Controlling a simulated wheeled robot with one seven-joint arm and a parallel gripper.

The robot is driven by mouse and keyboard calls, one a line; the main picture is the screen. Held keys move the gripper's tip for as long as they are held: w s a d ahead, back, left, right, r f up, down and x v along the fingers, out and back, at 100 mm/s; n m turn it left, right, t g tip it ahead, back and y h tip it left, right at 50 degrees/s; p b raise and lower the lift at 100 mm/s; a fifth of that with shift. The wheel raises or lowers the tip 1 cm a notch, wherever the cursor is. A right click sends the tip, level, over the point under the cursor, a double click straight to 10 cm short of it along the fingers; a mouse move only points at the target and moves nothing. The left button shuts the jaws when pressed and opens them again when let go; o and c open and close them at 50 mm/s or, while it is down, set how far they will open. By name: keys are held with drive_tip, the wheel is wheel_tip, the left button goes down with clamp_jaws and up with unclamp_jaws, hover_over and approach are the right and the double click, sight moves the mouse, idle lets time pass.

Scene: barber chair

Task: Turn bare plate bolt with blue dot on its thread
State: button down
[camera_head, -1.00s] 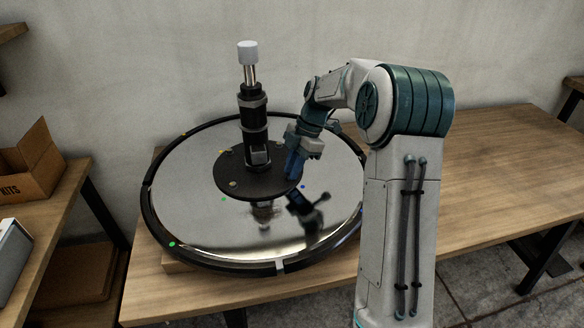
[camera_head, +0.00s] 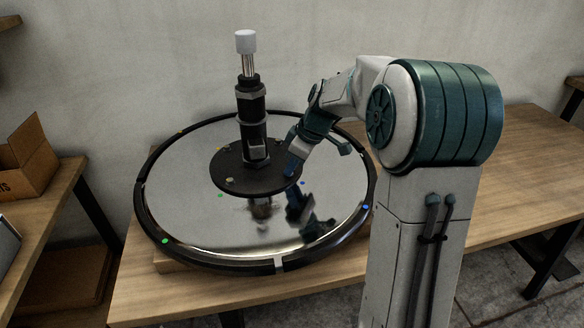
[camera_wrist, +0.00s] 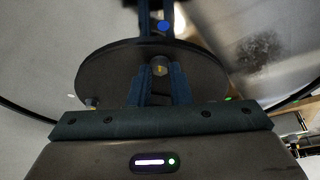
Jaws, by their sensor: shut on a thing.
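The round black plate (camera_head: 240,188) lies at the centre of a shiny mirrored disc with a black rim; it also shows in the wrist view (camera_wrist: 110,68). A blue dot (camera_head: 302,183) is on the disc just beyond the plate's right edge; it shows at the top of the wrist view (camera_wrist: 163,26). My gripper (camera_head: 290,170) is at the plate's right edge, tilted, with its fingers pointing down. In the wrist view its fingers (camera_wrist: 160,82) are shut around a small bolt head (camera_wrist: 160,67) near that blue dot. The bolt's thread is hidden.
A tall black post (camera_head: 252,110) with a white cap stands on the plate, left of my gripper. Another bolt (camera_head: 229,181) shows at the plate's front left. A green dot (camera_head: 165,241) is at the disc's front left. The wooden table (camera_head: 510,165) is clear at the right.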

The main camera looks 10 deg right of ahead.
drive_tip(key=m, duration=0.2)
drive_tip(key=m+t+h, duration=0.1)
drive_tip(key=shift+s+a+m, duration=0.15)
drive_tip(key=shift+a+m, duration=0.05)
drive_tip(key=shift+m, duration=0.2)
drive_tip(key=m, duration=0.2)
drive_tip(key=m+h, duration=0.1)
drive_tip(key=m, duration=0.1)
drive_tip(key=shift+a+r+m+t+h, duration=0.1)
drive_tip(key=shift+a+m+t+h, duration=0.1)
drive_tip(key=shift+m+t+h, duration=0.15)
drive_tip(key=m+h, duration=0.1)
drive_tip(key=m, duration=0.2)
drive_tip(key=shift+a+p, duration=0.15)
drive_tip(key=shift+p, duration=0.2)
drive_tip(key=shift+a+m+h+b, duration=0.15)
drive_tip(key=shift+m+h, duration=0.3)
drive_tip(key=shift+m, duration=0.5)
drive_tip(key=shift+d+m+h+b, duration=0.15)
drive_tip(key=shift+m+h, duration=0.25)
drive_tip(key=shift+m, duration=0.5)
drive_tip(key=shift+a, duration=0.1)
drive_tip(key=c, duration=1.3)
unclamp_jaws()
drive_tip(key=shift+c, duration=0.2)
